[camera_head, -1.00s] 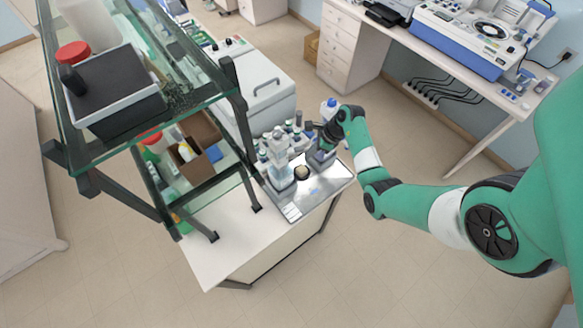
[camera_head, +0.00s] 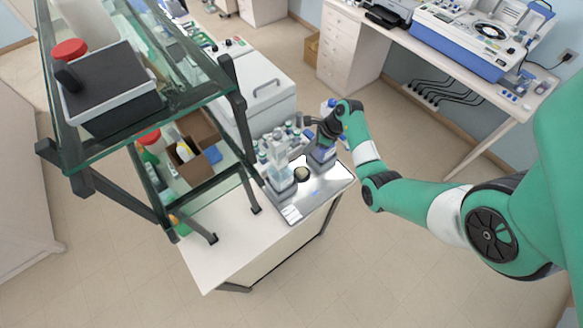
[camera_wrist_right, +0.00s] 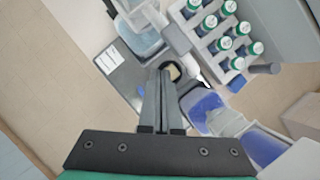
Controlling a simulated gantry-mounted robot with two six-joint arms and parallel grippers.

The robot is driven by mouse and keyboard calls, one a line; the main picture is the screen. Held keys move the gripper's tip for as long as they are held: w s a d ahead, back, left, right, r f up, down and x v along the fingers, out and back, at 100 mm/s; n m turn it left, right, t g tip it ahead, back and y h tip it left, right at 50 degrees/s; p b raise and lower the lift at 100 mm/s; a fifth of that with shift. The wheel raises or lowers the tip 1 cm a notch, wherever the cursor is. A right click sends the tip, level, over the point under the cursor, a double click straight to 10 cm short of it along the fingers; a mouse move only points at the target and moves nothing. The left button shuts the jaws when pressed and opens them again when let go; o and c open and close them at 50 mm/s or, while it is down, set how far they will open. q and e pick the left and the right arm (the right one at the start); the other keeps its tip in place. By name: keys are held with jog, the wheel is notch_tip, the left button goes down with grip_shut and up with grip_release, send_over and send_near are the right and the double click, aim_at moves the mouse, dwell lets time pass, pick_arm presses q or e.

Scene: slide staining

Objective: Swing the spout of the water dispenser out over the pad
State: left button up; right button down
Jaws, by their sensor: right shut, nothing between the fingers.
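The round pad (camera_head: 302,173), a beige disc in a dark holder, lies on the metal tray between two clear dispensers. It also shows in the right wrist view (camera_wrist_right: 174,71), just past my fingertips. One dispenser (camera_head: 281,172) stands left of the pad. The other (camera_head: 323,157), with blue liquid, stands right of it, below my right gripper (camera_head: 322,143). In the right wrist view, my gripper (camera_wrist_right: 161,76) is shut and empty, pointing toward the pad, beside the blue-filled dispenser (camera_wrist_right: 205,104). I cannot make out a spout clearly or tell which dispenser holds water. My left gripper is out of view.
A rack of green-capped bottles (camera_wrist_right: 227,38) stands close behind the dispensers. The metal tray (camera_head: 338,176) lies near the bench end. A glass shelf unit (camera_head: 180,120) stands at left. The white bench top (camera_head: 215,262) in front is clear.

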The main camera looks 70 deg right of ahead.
jog(key=s+a+r+p, duration=0.2)
jog(key=s+r+p, duration=0.1)
jog(key=r, duration=0.5)
jog(key=shift+a+p, duration=0.25)
jog(key=shift+p, duration=0.1)
dwell(0.7)
